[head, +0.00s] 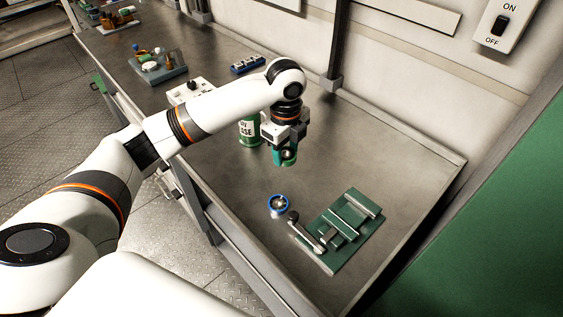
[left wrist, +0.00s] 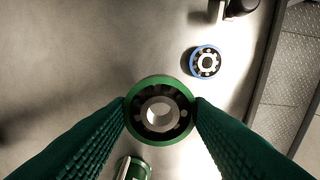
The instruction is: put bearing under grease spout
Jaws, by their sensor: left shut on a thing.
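My left gripper (head: 287,150) is shut on a green-ringed bearing (head: 289,157) and holds it above the metal bench. In the left wrist view the bearing (left wrist: 160,76) sits between the two ribbed green fingers (left wrist: 161,108), its round face and centre hole toward the camera. A green can with a white label (head: 248,132), its visible letters ending in "ASE", stands just left of the gripper and is partly hidden by it. Part of a green can (left wrist: 137,169) shows at the bottom of the left wrist view. My right gripper is not in view.
A blue-ringed bearing (head: 278,205) lies on the bench (head: 400,165) in front, beside a green fixture (head: 352,255) with a lever. A white block (head: 190,91) and blue tray (head: 247,65) lie farther back. The wall bounds the bench; bare bench lies right of the gripper.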

